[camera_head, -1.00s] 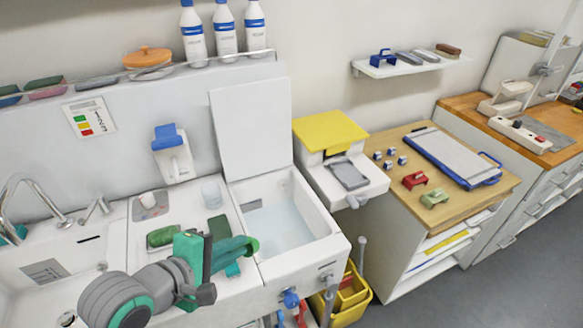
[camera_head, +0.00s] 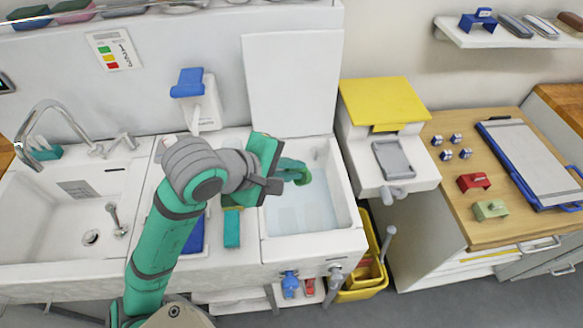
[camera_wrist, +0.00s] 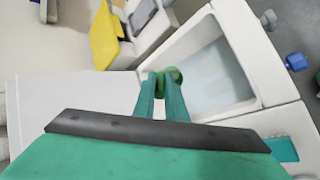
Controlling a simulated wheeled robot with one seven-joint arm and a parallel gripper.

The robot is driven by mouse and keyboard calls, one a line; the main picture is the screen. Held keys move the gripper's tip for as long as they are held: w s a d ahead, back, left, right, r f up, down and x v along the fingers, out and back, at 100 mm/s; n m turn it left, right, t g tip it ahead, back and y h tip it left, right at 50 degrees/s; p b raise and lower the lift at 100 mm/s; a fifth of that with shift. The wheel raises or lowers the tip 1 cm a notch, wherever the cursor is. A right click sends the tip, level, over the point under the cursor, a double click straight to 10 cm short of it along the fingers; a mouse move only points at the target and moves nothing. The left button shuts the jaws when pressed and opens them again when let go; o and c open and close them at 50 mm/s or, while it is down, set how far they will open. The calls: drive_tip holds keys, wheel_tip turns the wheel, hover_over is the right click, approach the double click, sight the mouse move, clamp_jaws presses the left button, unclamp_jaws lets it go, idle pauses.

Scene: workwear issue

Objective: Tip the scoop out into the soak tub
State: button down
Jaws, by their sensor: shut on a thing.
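The soak tub (camera_head: 315,247) is a white basin with pale water in it; its white lid (camera_head: 290,85) stands upright behind. It also shows in the wrist view (camera_wrist: 242,45). My gripper (camera_head: 297,174) is above the back left part of the tub. In the wrist view its two teal fingers (camera_wrist: 163,82) close on a small rounded green thing, which I take for the scoop (camera_wrist: 174,74). In the head view the scoop (camera_head: 305,177) is just a green end at the fingertips. Most of it is hidden, so its tilt and contents cannot be told.
A steel-tapped sink (camera_head: 65,205) is at left. A teal block (camera_head: 232,228) lies on the counter left of the tub. A white dispenser with a yellow lid (camera_head: 383,103) stands right of the tub. A yellow bucket (camera_head: 360,292) is on the floor below.

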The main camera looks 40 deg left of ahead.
drive_tip(key=shift+w+d+r+g, duration=0.1)
drive_tip(key=shift+w+r+g, duration=0.15)
drive_tip(key=shift+w+g, duration=0.45)
drive_tip(key=shift+w+d+r+g, duration=0.1)
drive_tip(key=shift+w+r+g, duration=0.25)
drive_tip(key=shift+g, duration=0.5)
drive_tip(key=shift+w+r+g, duration=0.15)
drive_tip(key=shift+w+g, duration=0.55)
drive_tip(key=shift+g, duration=0.05)
drive_tip(key=shift+w+d+f+g+y, duration=0.15)
drive_tip(key=shift+w+g+y, duration=0.05)
drive_tip(key=shift+w+g, duration=0.95)
drive_tip(key=shift+w+d+f+g+y, duration=0.1)
drive_tip(key=shift+w+g+y, duration=0.1)
drive_tip(key=shift+w+g, duration=0.9)
drive_tip(key=shift+s+g, duration=0.25)
drive_tip(key=shift+s, duration=0.05)
